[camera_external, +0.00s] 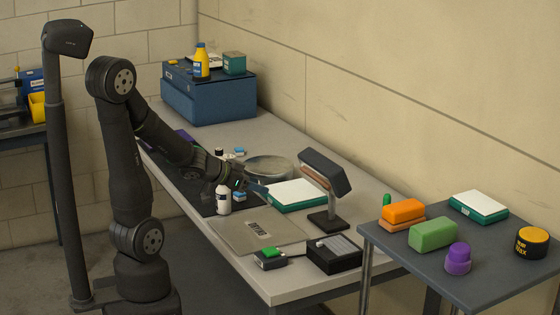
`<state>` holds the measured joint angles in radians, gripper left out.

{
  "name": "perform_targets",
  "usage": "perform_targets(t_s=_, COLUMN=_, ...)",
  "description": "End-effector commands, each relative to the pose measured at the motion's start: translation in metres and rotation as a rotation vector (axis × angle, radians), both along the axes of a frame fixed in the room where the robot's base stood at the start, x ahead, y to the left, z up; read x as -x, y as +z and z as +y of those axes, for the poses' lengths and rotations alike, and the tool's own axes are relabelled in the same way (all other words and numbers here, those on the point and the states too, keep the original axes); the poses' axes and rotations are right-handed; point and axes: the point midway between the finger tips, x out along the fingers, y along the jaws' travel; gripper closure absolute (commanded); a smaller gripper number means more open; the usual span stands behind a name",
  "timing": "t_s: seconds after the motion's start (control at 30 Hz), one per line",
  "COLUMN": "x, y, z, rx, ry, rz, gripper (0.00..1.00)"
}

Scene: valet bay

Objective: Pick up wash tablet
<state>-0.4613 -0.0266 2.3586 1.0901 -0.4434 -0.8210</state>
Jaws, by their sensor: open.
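My gripper (250,186) is low over the long grey table, near its middle, with its jaws open. A small blue-and-white block (239,197) lies just below it on the dark mat. A similar small blue piece (239,151) lies farther back, beyond my arm. Either could be the wash tablet; they are too small to tell. A white bottle with a dark label (223,199) stands upright just left of the gripper. My wrist hides part of the mat.
A green-based box with a white top (296,194) and a lamp-like stand (326,187) are right of the gripper. A round grey dish (268,167) is behind it. A grey folder (230,235) lies in front. A black box (334,255) sits at the table's front edge.

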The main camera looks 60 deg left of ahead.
Motion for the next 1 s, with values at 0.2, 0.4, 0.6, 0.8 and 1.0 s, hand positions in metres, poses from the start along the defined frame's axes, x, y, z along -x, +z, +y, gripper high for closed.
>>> perform_targets(t_s=0.2, x=0.004, y=-0.002, z=-0.005, rx=0.000, ry=-0.004, rz=0.000, gripper=0.50)
perform_targets(t_s=0.4, x=0.004, y=-0.002, z=-0.004, rx=0.000, ry=-0.004, rz=0.000, gripper=0.45)
perform_targets(t_s=0.6, x=0.004, y=-0.002, z=-0.004, rx=0.000, ry=-0.004, rz=0.000, gripper=0.45)
perform_targets(t_s=0.8, x=-0.007, y=0.003, z=0.018, rx=0.005, ry=0.081, rz=0.014, gripper=0.45)
perform_targets(t_s=1.0, x=-0.033, y=0.019, z=0.104, rx=0.067, ry=0.434, rz=0.083, gripper=0.45)
